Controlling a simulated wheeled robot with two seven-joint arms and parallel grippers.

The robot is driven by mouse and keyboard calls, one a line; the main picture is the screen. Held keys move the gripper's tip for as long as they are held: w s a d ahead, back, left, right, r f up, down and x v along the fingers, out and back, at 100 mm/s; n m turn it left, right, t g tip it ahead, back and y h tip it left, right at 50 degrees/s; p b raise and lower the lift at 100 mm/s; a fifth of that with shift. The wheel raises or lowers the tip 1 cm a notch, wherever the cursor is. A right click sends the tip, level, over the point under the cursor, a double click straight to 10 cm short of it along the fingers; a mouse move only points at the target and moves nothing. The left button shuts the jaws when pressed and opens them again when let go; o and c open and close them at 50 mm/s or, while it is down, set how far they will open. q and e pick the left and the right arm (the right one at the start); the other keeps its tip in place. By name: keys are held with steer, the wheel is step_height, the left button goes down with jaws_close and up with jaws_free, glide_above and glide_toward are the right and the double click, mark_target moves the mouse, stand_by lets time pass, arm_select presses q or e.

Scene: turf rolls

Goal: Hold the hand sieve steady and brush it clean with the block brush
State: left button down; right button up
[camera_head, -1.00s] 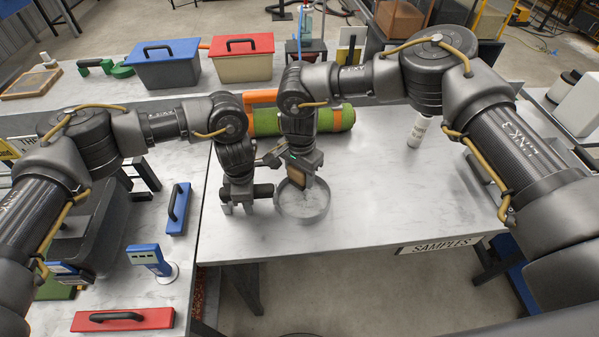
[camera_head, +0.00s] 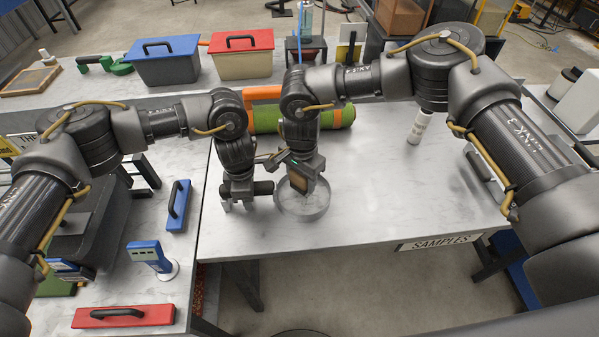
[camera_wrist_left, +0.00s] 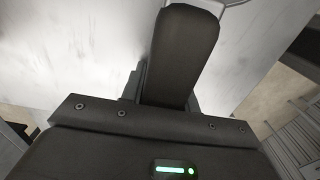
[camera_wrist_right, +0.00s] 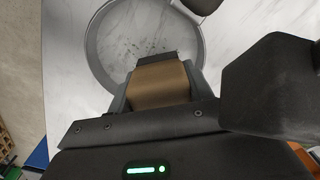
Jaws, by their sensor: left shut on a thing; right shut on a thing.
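The hand sieve (camera_head: 302,213) is a round, grey-rimmed sieve on the marble-look table; its round rim and mesh with dark specks also show in the right wrist view (camera_wrist_right: 98,62). My left gripper (camera_head: 237,203) is shut on the sieve's dark handle (camera_wrist_left: 184,60), at the sieve's left. My right gripper (camera_head: 299,182) is shut on the block brush (camera_wrist_right: 160,85), a tan-brown block, and holds it over the sieve's rear part. The brush hides some of the sieve; I cannot tell if its bristles touch the mesh.
A green turf roll (camera_head: 332,117) with orange bands lies behind the grippers. A white bottle (camera_head: 418,127) stands at the back right. The right table's front is clear.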

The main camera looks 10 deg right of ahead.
steer(key=shift+s+a, duration=0.25)
steer(key=shift+s, duration=0.45)
steer(key=shift+s+a, duration=0.2)
steer(key=shift+s, duration=0.5)
steer(key=shift+s+d, duration=0.15)
steer(key=shift+s, duration=1.2)
steer(key=shift+r, duration=0.1)
steer(key=shift+w+d, duration=0.1)
steer(key=shift+d, duration=0.05)
